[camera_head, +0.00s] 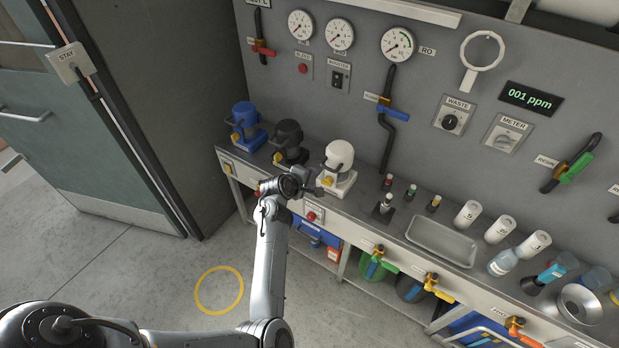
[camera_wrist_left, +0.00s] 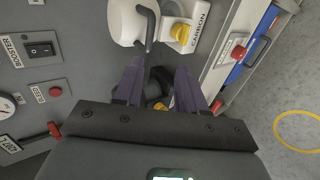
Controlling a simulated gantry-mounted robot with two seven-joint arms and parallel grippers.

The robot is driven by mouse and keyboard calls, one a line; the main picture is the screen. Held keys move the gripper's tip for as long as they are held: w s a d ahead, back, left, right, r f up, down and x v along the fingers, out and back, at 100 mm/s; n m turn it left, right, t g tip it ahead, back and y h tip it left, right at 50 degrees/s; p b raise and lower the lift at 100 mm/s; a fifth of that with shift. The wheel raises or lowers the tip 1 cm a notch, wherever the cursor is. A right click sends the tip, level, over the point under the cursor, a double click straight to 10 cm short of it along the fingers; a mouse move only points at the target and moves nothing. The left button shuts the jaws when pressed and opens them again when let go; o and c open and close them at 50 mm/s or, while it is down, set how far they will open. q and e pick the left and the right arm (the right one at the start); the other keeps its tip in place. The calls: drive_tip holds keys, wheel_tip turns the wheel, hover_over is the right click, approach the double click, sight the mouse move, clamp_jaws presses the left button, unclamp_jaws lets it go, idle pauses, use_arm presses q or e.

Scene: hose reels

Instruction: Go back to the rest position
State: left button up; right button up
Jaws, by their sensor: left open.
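My left arm reaches in from the lower left in the head view. Its gripper (camera_head: 318,182) is over the front of the bench, beside the white canister unit (camera_head: 339,156) and in front of the black one (camera_head: 289,138). In the left wrist view the two fingers (camera_wrist_left: 160,82) are apart, with nothing held between them. A dark unit with a yellow knob (camera_wrist_left: 158,104) shows behind the gap, partly hidden by the gripper. The white unit labelled CARBON (camera_wrist_left: 132,22) is just beyond the fingertips; whether they touch it is unclear. My right gripper is not in view.
A blue canister unit (camera_head: 245,121) stands at the bench's left end. Small vials, a metal tray (camera_head: 441,241) and white bottles are farther right. The panel carries gauges and hose handles (camera_head: 391,110). The floor around the yellow ring (camera_head: 219,290) is clear.

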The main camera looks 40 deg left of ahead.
use_arm(q)
drive_tip(key=s+d+m+g, duration=0.3)
drive_tip(key=s+m, duration=0.6)
drive_tip(key=s, duration=0.3)
drive_tip(key=s+d+m+g+h, duration=0.2)
drive_tip(key=s+d+m+g, duration=0.2)
drive_tip(key=s+d+m, duration=1.35)
drive_tip(key=s+d+r+n+p, duration=0.1)
drive_tip(key=s+r+n+p, duration=0.1)
drive_tip(key=r+p, duration=0.8)
drive_tip(key=s+r+n+p, duration=0.2)
drive_tip(key=s+r+p, duration=0.1)
drive_tip(key=r+p, duration=0.7)
drive_tip(key=shift+d+r+p, duration=0.25)
drive_tip(key=shift+d+p, duration=0.15)
drive_tip(key=shift+p, duration=0.35)
drive_tip(key=shift+n, duration=0.25)
